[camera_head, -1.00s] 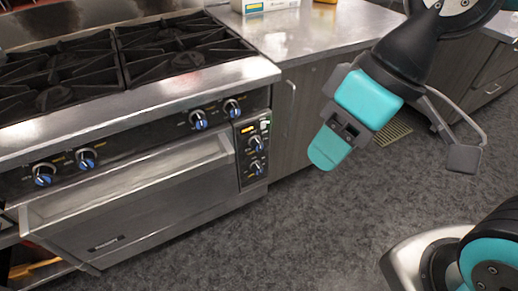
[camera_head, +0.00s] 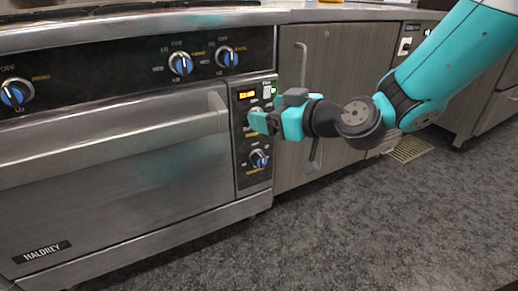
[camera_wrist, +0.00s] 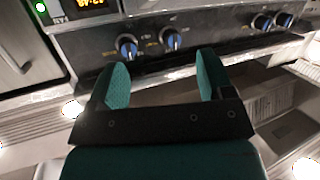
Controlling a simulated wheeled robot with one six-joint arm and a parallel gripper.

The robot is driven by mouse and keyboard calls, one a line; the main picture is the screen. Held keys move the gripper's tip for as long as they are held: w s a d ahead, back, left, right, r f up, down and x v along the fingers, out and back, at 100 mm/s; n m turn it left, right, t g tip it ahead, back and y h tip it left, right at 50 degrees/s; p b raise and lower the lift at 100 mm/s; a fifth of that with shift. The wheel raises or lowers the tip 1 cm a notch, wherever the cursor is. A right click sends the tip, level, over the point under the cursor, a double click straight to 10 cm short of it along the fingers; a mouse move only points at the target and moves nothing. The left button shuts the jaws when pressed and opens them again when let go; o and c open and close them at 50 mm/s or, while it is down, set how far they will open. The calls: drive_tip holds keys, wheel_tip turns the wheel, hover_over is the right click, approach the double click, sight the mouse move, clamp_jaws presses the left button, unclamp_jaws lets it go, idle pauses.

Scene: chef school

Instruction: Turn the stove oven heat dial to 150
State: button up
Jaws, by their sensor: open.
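The oven control panel (camera_head: 253,138) is at the right end of the stove front, with a lit orange display (camera_head: 247,94) and two dials in a column. The upper dial (camera_head: 254,112) is mostly hidden behind my gripper (camera_head: 258,122); its setting cannot be read. The lower blue-faced dial (camera_head: 259,159) shows just below my gripper. My gripper reaches in from the right at the upper dial; contact cannot be told. In the wrist view my gripper (camera_wrist: 163,78) has its teal fingers wide apart with nothing between them. That view shows the display (camera_wrist: 88,4) but neither oven dial clearly.
Blue burner knobs (camera_head: 181,63) line the stove front left of the panel. The oven door handle (camera_head: 120,138) juts out left of my gripper. A cabinet with a vertical handle (camera_head: 316,150) stands to the right. The floor (camera_head: 330,230) in front is clear.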

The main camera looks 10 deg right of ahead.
drive_tip(key=w+d+f+m+t+h+b, duration=0.1)
drive_tip(key=w+d+f+t+h+b, duration=0.1)
drive_tip(key=w+d+f+b, duration=0.3)
drive_tip(key=d+f+m+t+h+b, duration=0.1)
drive_tip(key=d+f+t+h+b, duration=0.2)
drive_tip(key=f, duration=0.5)
drive_tip(key=shift+y, duration=0.5)
drive_tip(key=p+x, duration=0.2)
drive_tip(key=x, duration=0.4)
drive_tip(key=p+x, duration=0.3)
drive_tip(key=x, duration=0.3)
drive_tip(key=p+x, duration=0.2)
drive_tip(key=x, duration=0.4)
drive_tip(key=shift+a+r, duration=0.15)
drive_tip(key=shift+a, duration=0.2)
drive_tip(key=shift+c, duration=0.4)
drive_tip(key=c, duration=0.8)
drive_tip(key=shift+m, duration=0.3)
drive_tip(key=shift+c, duration=0.2)
